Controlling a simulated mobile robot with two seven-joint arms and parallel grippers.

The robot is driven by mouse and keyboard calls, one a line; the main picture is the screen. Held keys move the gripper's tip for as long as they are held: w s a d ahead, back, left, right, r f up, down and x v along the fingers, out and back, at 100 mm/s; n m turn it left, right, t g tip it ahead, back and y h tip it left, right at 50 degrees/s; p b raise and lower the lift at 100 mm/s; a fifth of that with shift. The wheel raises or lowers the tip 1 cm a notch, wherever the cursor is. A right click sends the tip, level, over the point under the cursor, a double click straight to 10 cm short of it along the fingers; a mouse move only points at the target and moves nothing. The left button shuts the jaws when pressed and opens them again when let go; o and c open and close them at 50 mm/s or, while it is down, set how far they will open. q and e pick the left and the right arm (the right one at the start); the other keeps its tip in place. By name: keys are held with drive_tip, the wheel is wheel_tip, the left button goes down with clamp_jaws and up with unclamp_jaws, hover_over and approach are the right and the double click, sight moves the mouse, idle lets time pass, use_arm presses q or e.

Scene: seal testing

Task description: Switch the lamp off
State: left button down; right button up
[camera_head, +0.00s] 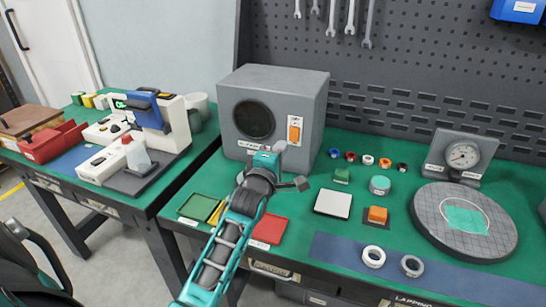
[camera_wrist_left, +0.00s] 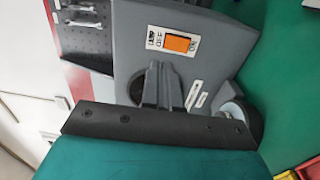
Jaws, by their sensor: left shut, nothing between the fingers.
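The lamp is a grey box (camera_head: 284,84) at the back of the green bench, with a round dark window (camera_head: 253,119) in its front. Its orange rocker switch (camera_head: 294,131) sits on a white plate right of the window. In the left wrist view the switch (camera_wrist_left: 177,43) shows beside OFF and ON lettering. My left gripper (camera_head: 279,148) is in front of the box, just below and left of the switch. In the left wrist view its fingers (camera_wrist_left: 162,68) are together and empty, pointing towards the plate and partly hiding the window. Contact cannot be told. My right gripper is not in view.
A round grey plate (camera_head: 436,232) and a dial gauge (camera_head: 462,156) stand at right. A red tray (camera_head: 269,229) is beside my left arm. A second bench with devices is at left.

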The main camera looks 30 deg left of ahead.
use_arm(q)
drive_tip(key=shift+r+v, duration=0.2)
drive_tip(key=shift+v, duration=0.85)
drive_tip(key=shift+r+v, duration=0.2)
drive_tip(key=shift+v, duration=0.9)
drive_tip(key=s+d+f+m+g+h, duration=0.1)
drive_tip(key=s+d+f+m+g, duration=0.35)
drive_tip(key=s+m, duration=0.45)
drive_tip(key=s+d+f+m+g+h, duration=0.2)
drive_tip(key=s+d+f+m+g, duration=0.25)
drive_tip(key=s, duration=0.65)
drive_tip(key=s+d+f+m+g+h, duration=0.1)
drive_tip(key=s+d+f+m+g, duration=0.3)
drive_tip(key=s+m, duration=0.5)
drive_tip(key=w+d+f+t+h, duration=0.1)
drive_tip(key=w+f+t+h, duration=0.1)
drive_tip(key=w+f+t, duration=0.3)
wheel_tip(320, 180, down, 4)
drive_tip(key=shift+w+d+f+m+t, duration=0.1)
drive_tip(key=shift+w+d+m+t, duration=0.25)
drive_tip(key=shift+w, duration=0.75)
